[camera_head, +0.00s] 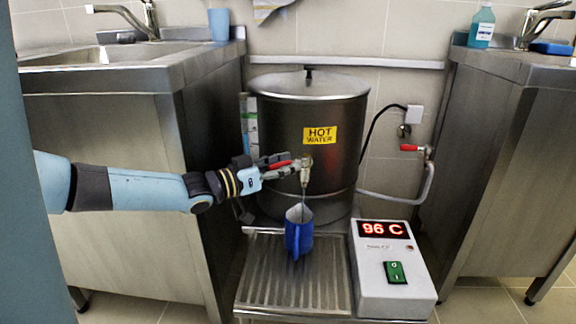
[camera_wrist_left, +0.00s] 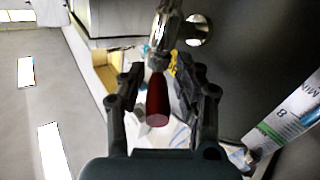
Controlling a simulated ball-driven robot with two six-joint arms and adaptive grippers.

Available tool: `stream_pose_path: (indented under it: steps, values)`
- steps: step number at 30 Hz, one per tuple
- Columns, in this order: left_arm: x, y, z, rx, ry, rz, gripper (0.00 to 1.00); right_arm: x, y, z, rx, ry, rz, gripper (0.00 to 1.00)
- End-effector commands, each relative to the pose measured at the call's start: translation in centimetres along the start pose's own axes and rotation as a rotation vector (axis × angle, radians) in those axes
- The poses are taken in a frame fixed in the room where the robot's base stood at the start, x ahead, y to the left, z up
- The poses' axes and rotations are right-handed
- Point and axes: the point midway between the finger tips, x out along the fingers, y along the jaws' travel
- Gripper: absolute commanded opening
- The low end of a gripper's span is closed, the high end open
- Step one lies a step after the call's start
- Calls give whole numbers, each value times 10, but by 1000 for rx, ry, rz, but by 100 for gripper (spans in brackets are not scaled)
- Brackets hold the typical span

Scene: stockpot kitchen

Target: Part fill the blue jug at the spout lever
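The blue jug (camera_head: 299,236) stands upright on the slatted metal stand, under the spout (camera_head: 305,172) of the hot water pot (camera_head: 312,112). A thin line runs from the spout down to the jug's mouth; it looks like a stream of water. The jug's fill level is hidden. The red spout lever (camera_head: 279,164) points left. My left gripper (camera_head: 285,166) is at the lever. In the left wrist view the red lever (camera_wrist_left: 157,100) lies between the two fingers (camera_wrist_left: 160,92), with gaps on both sides, so the gripper is open around it. My right gripper is not in view.
A slatted drain stand (camera_head: 265,275) carries the jug. A white control box (camera_head: 392,275) reading 96 C sits right of it. Steel sink counters flank the pot on both sides. Another red-handled valve (camera_head: 410,148) and pipe are right of the pot.

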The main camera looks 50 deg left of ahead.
Motion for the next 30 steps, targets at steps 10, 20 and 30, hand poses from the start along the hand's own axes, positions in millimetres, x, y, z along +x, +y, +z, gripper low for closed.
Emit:
stream_pose_path:
  steps: [10,20,30]
  values:
    - [-2,1,-1,0,3,3,41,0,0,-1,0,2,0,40]
    - [-62,1,0,0,-3,4,41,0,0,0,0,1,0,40]
    - [-116,0,0,0,1,1,41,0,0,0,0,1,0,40]
